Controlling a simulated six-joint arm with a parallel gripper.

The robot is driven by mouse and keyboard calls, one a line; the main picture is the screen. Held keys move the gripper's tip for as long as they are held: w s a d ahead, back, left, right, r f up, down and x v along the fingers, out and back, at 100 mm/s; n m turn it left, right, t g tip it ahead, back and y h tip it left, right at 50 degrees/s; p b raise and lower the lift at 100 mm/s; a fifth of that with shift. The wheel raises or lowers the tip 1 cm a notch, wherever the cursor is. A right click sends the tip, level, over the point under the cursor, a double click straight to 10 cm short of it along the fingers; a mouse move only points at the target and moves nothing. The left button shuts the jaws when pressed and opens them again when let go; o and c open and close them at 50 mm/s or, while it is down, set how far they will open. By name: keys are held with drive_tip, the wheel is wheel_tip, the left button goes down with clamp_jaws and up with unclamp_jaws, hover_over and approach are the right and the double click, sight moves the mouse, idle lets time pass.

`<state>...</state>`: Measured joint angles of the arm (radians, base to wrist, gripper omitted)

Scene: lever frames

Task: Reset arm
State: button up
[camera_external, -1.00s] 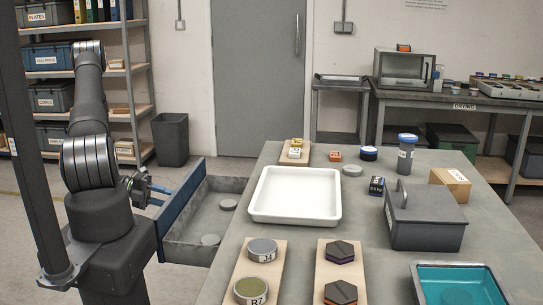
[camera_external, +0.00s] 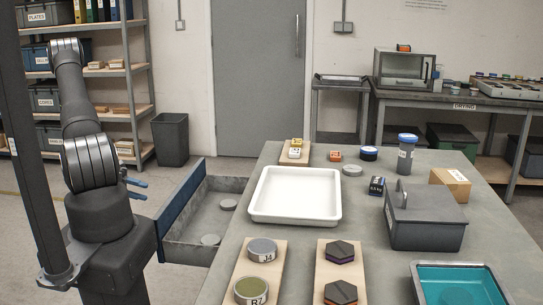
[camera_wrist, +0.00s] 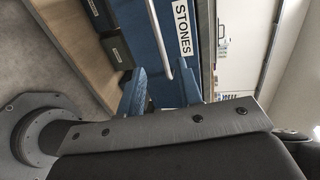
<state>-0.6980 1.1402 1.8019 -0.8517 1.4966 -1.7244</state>
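My gripper (camera_external: 137,189) is at the left in the external view, beside the blue front of an open drawer (camera_external: 181,208) and clear of it. Its two blue fingers are apart with nothing between them. They also show apart in the wrist view (camera_wrist: 160,92), where a blue panel (camera_wrist: 168,50) with a "STONES" label and a pale bar lies beyond them. My arm is folded, with its elbow raised high at the left. Much of the gripper body is hidden behind the arm in the external view.
The drawer sticks out from the table's left side and holds grey round pieces (camera_external: 210,240). A dark post (camera_external: 35,150) stands left of my arm. On the table are a white tray (camera_external: 296,218), wooden boards with pieces and a grey lidded box (camera_external: 425,225).

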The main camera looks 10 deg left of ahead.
drive_tip(key=v, duration=0.9)
drive_tip(key=x, duration=2)
drive_tip(key=shift+d+r, duration=0.15)
drive_tip(key=shift+r, duration=0.1)
drive_tip(key=v, duration=1.7)
drive_tip(key=shift+f, duration=0.25)
